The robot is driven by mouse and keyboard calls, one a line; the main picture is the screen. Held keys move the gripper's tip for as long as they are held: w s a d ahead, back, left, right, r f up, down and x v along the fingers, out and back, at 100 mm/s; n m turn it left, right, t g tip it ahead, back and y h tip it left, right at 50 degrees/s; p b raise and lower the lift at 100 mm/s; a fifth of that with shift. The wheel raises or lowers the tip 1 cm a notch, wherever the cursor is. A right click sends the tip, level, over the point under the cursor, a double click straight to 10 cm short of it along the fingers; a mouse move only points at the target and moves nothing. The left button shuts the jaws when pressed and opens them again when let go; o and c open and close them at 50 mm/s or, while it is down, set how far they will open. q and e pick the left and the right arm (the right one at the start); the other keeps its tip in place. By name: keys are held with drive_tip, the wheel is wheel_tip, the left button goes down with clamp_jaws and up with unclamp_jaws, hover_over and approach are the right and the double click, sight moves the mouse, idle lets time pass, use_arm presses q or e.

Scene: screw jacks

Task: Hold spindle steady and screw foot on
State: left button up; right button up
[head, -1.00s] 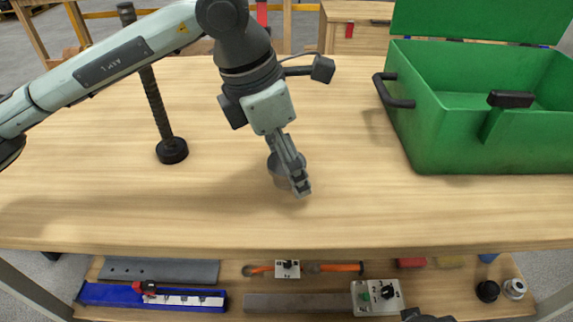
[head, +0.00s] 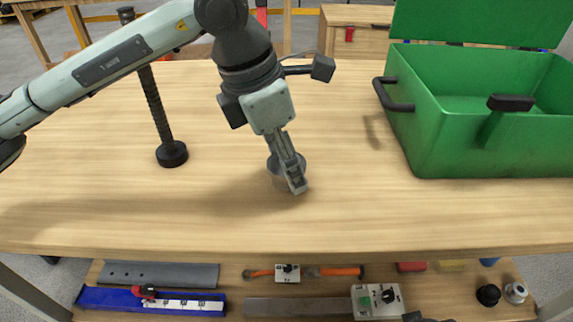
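A dark threaded spindle (head: 155,100) stands upright on the table at the left, with a round black disc (head: 172,153) at its lower end. Its upper part passes behind my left arm. A small round grey metal piece (head: 274,172), perhaps the foot, sits on the table near the middle. My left gripper (head: 296,181) points down at this piece and covers part of it. The fingers overlap in this view, so I cannot tell whether they grip it. My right gripper cannot be made out; only a small dark shape shows at the bottom edge.
A green open box (head: 430,135) with black handles stands on the right of the wooden table (head: 350,225). The table front and middle right are clear. A lower shelf holds a blue tray (head: 105,294), a hammer-like tool (head: 335,271) and a control box (head: 378,299).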

use_arm(q)
drive_tip(key=v, duration=0.2)
drive_tip(key=d+v, duration=0.1)
drive_tip(key=v, duration=0.1)
drive_tip(key=shift+b, duration=0.3)
drive_tip(key=s+a+r, duration=0.4)
drive_tip(key=s+r, duration=0.2)
drive_tip(key=s, duration=0.4)
drive_tip(key=shift+s+a+r+b, duration=0.2)
drive_tip(key=shift+a+r+b, duration=0.1)
drive_tip(key=shift+b, duration=0.1)
use_arm(e)
drive_tip(key=shift+d+r, duration=0.15)
drive_tip(key=shift+r, duration=1.7)
